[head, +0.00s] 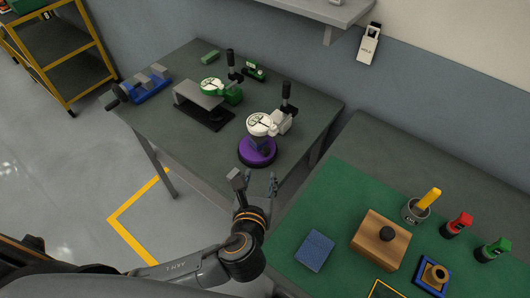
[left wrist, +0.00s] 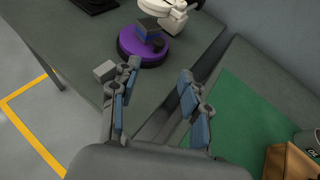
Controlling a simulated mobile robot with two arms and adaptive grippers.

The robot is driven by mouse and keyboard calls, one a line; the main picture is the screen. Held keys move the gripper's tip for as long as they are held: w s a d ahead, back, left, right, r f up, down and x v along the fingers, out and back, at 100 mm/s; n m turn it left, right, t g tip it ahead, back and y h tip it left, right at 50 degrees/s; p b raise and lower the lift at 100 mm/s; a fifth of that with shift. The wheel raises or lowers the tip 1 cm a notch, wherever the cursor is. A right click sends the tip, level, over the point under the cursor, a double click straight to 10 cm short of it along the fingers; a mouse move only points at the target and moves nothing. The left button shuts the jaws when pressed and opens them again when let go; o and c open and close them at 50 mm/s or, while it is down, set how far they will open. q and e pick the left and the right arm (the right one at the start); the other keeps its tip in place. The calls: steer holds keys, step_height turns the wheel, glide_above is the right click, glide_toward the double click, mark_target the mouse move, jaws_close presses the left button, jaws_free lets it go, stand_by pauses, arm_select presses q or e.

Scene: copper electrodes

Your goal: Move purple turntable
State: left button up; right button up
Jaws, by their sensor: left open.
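The purple turntable (head: 257,152) is a round purple disc near the front right corner of the grey table. In the left wrist view it (left wrist: 140,50) lies ahead of my fingers, with a dark blue block on top. A white gauge with a black handle (head: 263,124) stands at or just behind it, partly covering it. My left gripper (head: 260,180) is open and empty, just in front of the table edge and apart from the turntable. In the left wrist view its two fingers (left wrist: 157,95) are spread wide. My right gripper is not in view.
A green gauge stand (head: 214,88) and a blue vise (head: 148,88) stand farther back. A green-matted bench (head: 285,240) with a wooden block (head: 380,240) is on the right, across a narrow gap.

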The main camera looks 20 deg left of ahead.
mark_target(266, 151)
arm_select(q)
steer(key=p+x, duration=0.1)
steer(key=x, duration=1.1)
steer(key=shift+w+f, duration=0.15)
steer(key=shift+w, duration=0.15)
